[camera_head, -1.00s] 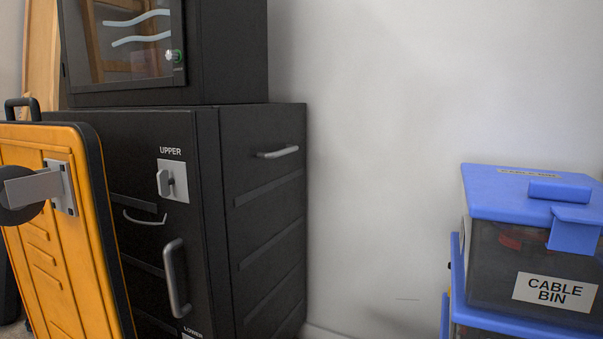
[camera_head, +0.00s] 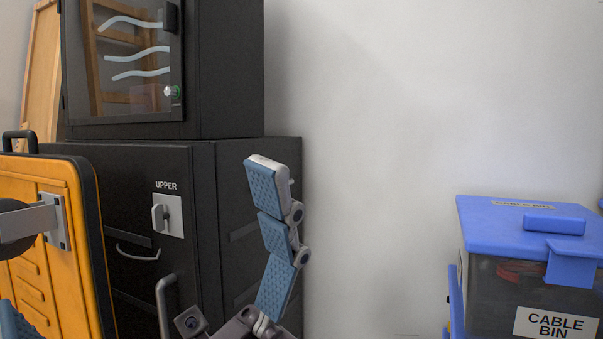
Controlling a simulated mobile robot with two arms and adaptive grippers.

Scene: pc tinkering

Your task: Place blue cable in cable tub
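The cable tub (camera_head: 495,285) is a dark see-through box labelled "CABLE BIN" at the right. Its blue lid (camera_head: 515,225) is on, with a blue latch at the front. A reddish shape shows faintly inside. No blue cable can be made out. A gripper, apparently my left one (camera_head: 275,235), rises from the bottom edge in front of the black cabinet. One jointed finger with blue ribbed pads stands spread, its pads facing left. A blue pad at the lower left corner may be another finger. Nothing shows against the visible pads; the palm is mostly cut off.
A black cabinet (camera_head: 255,190) marked "UPPER" stands left of centre, with a glass-fronted black unit (camera_head: 225,70) on top. An orange case (camera_head: 50,215) stands at the left. White wall is clear between cabinet and tub.

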